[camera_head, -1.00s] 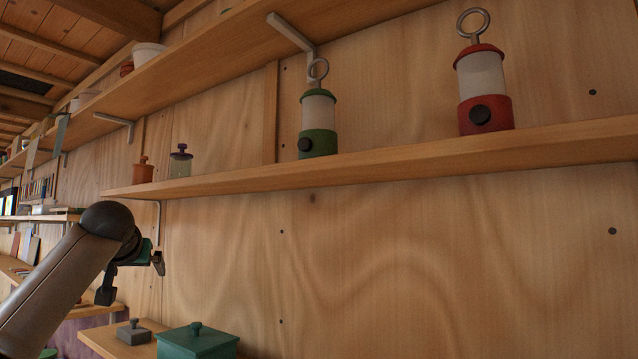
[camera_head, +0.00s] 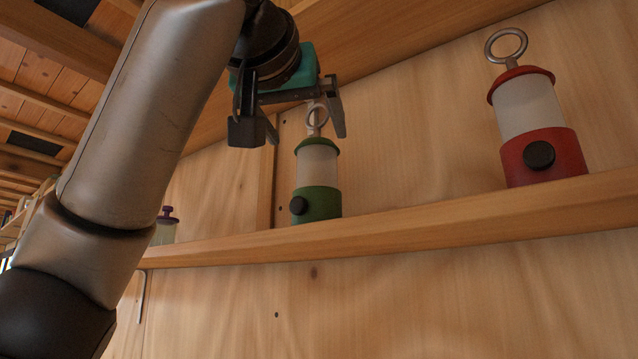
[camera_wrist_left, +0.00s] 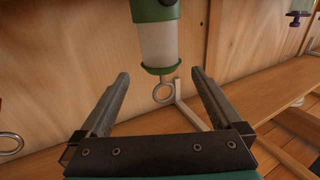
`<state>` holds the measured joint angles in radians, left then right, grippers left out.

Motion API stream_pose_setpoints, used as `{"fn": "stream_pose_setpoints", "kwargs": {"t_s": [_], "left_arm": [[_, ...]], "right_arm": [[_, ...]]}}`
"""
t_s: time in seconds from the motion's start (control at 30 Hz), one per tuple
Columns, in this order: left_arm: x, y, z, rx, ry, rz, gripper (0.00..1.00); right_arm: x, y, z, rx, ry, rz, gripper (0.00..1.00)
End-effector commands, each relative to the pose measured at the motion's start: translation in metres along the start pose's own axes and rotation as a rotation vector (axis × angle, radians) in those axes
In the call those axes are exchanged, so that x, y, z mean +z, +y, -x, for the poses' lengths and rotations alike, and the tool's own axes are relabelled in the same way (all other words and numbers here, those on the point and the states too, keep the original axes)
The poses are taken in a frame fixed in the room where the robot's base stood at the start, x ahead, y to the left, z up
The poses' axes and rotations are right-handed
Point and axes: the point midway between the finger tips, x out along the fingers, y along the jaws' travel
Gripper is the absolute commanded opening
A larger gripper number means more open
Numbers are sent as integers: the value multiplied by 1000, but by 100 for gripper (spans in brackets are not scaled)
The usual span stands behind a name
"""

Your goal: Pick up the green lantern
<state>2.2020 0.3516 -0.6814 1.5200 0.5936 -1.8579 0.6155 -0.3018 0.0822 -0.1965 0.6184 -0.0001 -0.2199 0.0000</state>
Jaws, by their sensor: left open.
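The green lantern (camera_head: 318,167) stands upright on the wooden shelf, with a white middle, a dark round knob and a metal ring on top. My left gripper (camera_head: 297,138) is open near the lantern's top, with the ring showing between its fingers in the head view. In the left wrist view the lantern (camera_wrist_left: 158,42) appears upside down, and its ring (camera_wrist_left: 164,92) lies between the spread fingertips of my left gripper (camera_wrist_left: 159,78). The fingers do not appear to touch it. My right gripper is not in view.
A red lantern (camera_head: 534,125) stands to the right on the same shelf (camera_head: 400,224). A jar with a purple lid (camera_head: 165,228) stands to the left, partly behind my arm. An upper shelf (camera_head: 370,50) runs above. The shelf between the lanterns is clear.

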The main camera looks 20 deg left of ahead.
Motion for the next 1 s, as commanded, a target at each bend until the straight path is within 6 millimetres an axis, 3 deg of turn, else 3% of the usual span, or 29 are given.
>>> {"fn": "stream_pose_setpoints", "kwargs": {"t_s": [0.1,0.3,0.57,0.8,1.0], "left_arm": [[-3,-1,-28,-3,-6,0,100],[-2,-1,-60,-2,-2,2,100],[-1,-2,-77,-2,-1,1,100],[-1,-1,-108,-2,-3,2,100],[1,-1,-120,-1,0,2,100]], "right_arm": [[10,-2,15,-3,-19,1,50],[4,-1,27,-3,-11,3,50],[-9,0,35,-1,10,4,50],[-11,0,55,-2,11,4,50],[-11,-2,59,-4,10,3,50]]}}
